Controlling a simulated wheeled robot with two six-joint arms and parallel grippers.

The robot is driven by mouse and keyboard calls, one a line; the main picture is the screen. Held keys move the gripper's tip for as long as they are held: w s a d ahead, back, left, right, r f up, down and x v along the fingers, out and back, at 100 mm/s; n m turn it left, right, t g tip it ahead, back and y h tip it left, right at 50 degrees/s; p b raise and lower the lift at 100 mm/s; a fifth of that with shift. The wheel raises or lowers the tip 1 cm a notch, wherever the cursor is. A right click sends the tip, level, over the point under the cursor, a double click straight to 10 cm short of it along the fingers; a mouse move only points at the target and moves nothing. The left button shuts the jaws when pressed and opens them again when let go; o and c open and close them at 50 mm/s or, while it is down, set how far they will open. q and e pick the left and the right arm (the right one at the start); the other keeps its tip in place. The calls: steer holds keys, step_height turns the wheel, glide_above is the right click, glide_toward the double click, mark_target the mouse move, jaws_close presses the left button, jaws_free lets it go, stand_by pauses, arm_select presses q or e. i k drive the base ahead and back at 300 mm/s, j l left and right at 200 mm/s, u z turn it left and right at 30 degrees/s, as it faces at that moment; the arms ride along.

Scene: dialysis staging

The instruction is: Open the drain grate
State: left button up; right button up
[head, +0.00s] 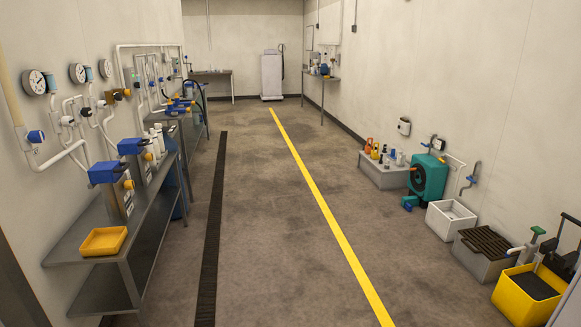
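A dark brown slatted grate (487,241) lies flat over the top of a grey box (478,263) on the floor at the right, by the wall. It looks shut, with no open gap that I can make out. A long dark slotted drain strip (212,222) also runs along the floor, left of the yellow line. I cannot tell from the picture alone which of the two is the drain grate. Neither of my grippers is in view.
A white basin (451,218) stands beyond the grey box, and a yellow bucket (531,297) on its near side. A teal pump unit (428,177) is farther back. A metal bench with a yellow tray (104,241) lines the left wall. The floor around the yellow line (318,193) is clear.

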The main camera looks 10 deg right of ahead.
mark_target(496, 238)
steer(key=i+z, duration=0.2)
steer(key=i, duration=0.3)
steer(key=i+z, duration=0.2)
steer(key=i, duration=0.3)
steer(key=i+j+z, duration=0.25)
steer(key=i, duration=0.25)
steer(key=i+j+z, duration=0.2)
steer(key=i, duration=0.3)
steer(key=l, duration=0.1)
